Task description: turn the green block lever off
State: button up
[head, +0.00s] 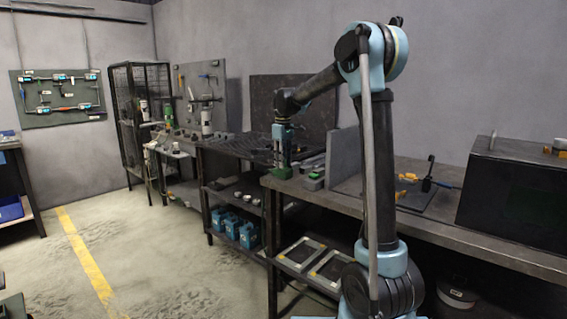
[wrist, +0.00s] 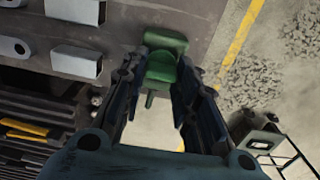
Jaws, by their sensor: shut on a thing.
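The green block (head: 283,171) sits at the near left corner of the workbench in the head view. In the wrist view the green block (wrist: 165,42) shows at the top, with a green lever (wrist: 160,70) reaching from it between my fingers. My gripper (head: 283,160) reaches down onto it from above. In the wrist view my gripper (wrist: 160,75) has its two dark fingers on either side of the lever, shut on it. The lever's lower end sticks out between the fingers.
Grey metal brackets (wrist: 75,62) lie on the bench beside the block. A dark box (head: 515,195) stands at the right. The floor (head: 150,245) left of the bench is open, with a yellow line.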

jog(key=o, duration=1.1)
jog(key=shift+c, duration=0.2)
notch_tip(320, 180, up, 12)
